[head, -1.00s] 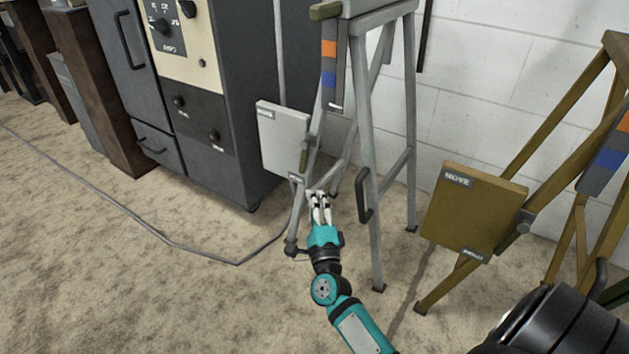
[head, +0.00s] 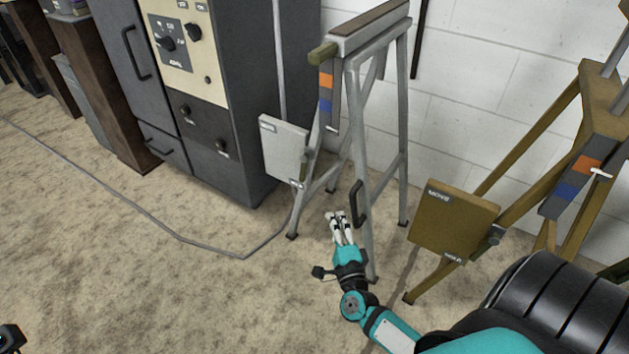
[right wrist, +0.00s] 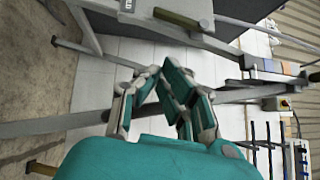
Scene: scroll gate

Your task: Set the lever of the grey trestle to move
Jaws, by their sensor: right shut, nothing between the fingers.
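The grey trestle (head: 362,150) stands against the white wall in the head view. A light grey plate (head: 283,145) on its left leg has a label at the top and one at the bottom; neither is clearly legible. The lever, with an olive-green grip (head: 304,166), is at the plate's right edge, nearer the lower label. It also shows in the right wrist view (right wrist: 176,19), beyond the fingers. My right gripper (head: 335,215) is shut and empty, below and right of the lever, apart from it.
An olive-brown trestle (head: 588,110) with a similar plate (head: 450,222) stands at the right. A dark cabinet (head: 205,150) stands behind at the left. A cable (head: 150,218) lies on the floor. The floor left of my right gripper is otherwise clear.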

